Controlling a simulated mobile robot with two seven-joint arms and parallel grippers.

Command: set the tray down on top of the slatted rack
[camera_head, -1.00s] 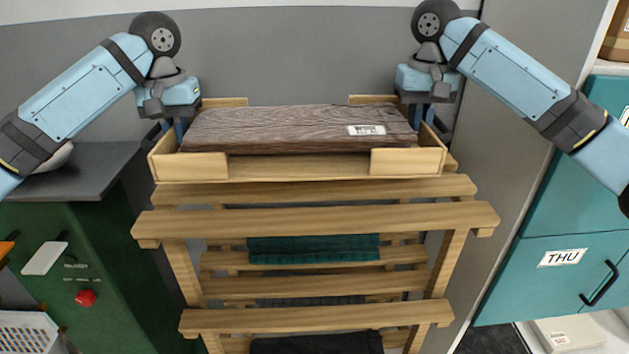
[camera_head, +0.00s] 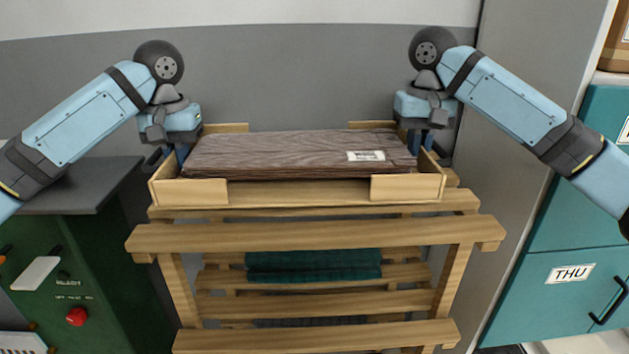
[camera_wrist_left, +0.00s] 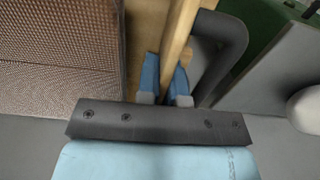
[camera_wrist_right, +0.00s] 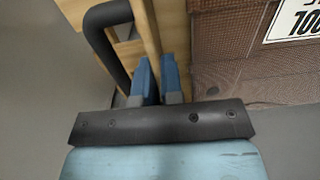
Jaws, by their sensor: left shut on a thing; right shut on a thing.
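The light wooden tray (camera_head: 188,193) is level above the top of the slatted rack (camera_head: 315,237), overlapping its upper slats in the head view. I cannot tell whether its underside touches them. My left gripper (camera_head: 178,154) is shut on the tray's left side wall, which shows between the fingers in the left wrist view (camera_wrist_left: 178,35). My right gripper (camera_head: 424,140) is shut on the right side wall, also seen in the right wrist view (camera_wrist_right: 147,30). A brown, wood-grained slab (camera_head: 280,153) with a white label lies in the tray.
Dark green cloth (camera_head: 315,266) lies on a lower level of the rack. A green machine (camera_head: 85,265) with a red button stands at the left. Teal lockers (camera_head: 560,235), one marked THU, stand at the right. A grey wall (camera_head: 300,75) is behind.

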